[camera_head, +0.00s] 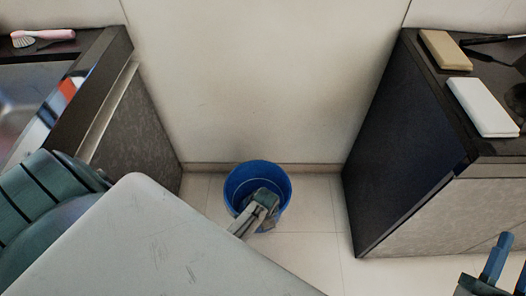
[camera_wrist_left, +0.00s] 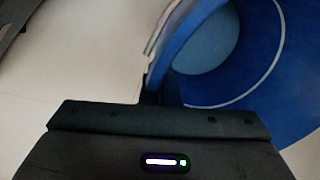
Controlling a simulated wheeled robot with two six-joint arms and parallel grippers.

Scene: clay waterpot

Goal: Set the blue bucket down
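The blue bucket (camera_head: 236,185) is upright, low between two counters, in the middle of the head view. Whether its base touches the floor cannot be seen. My left gripper (camera_head: 266,204) reaches over the bucket's near side and looks closed on its wall at the rim. The left wrist view shows the bucket (camera_wrist_left: 285,85) close up, its rim running down to the fingers, which are mostly hidden behind the gripper body. My right gripper (camera_head: 510,266) is at the lower right corner, partly cut off, its blue fingers apart and empty.
A left counter (camera_head: 115,45) with a sink carries a pink brush (camera_head: 45,36). A dark right counter (camera_head: 405,130) carries a tan block (camera_head: 445,50) and a white block (camera_head: 482,106). Pale floor tiles (camera_head: 310,220) are clear around the bucket, with the wall behind.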

